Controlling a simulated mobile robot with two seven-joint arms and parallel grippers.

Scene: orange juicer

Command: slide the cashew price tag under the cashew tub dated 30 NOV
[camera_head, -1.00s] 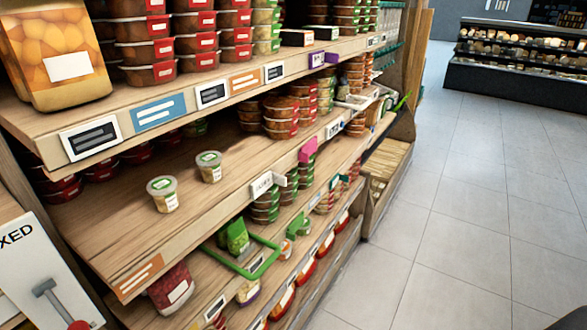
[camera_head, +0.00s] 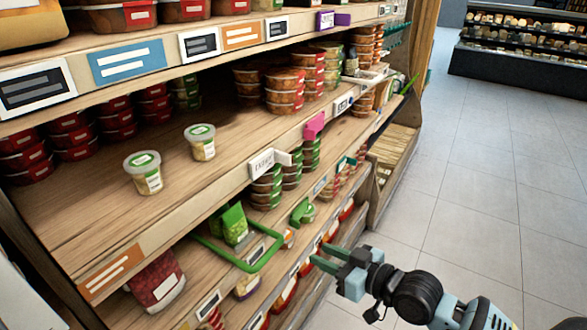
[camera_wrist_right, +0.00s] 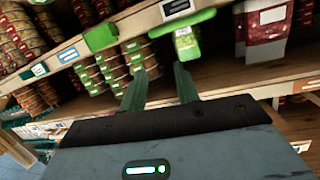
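Two small clear tubs with green-and-white lids stand upright on the middle shelf in the head view: a nearer tub (camera_head: 143,173) and a farther tub (camera_head: 200,142). Their dates are too small to read, so I cannot tell which is 30 NOV. A white tag with dark lettering (camera_head: 263,164), possibly the cashew price tag, sits at the shelf's front edge, right of the tubs. My right gripper (camera_head: 322,256) is open and empty, below and right of this tag. Its parted fingers also show in the right wrist view (camera_wrist_right: 160,80). My left gripper is out of view.
A pink tag (camera_head: 314,126) sticks out farther along the same edge. A green frame (camera_head: 262,262) and green packet (camera_head: 234,224) are on the shelf below. Stacked red-lidded tubs (camera_head: 285,90) stand at the back. The shelf around the two tubs is clear.

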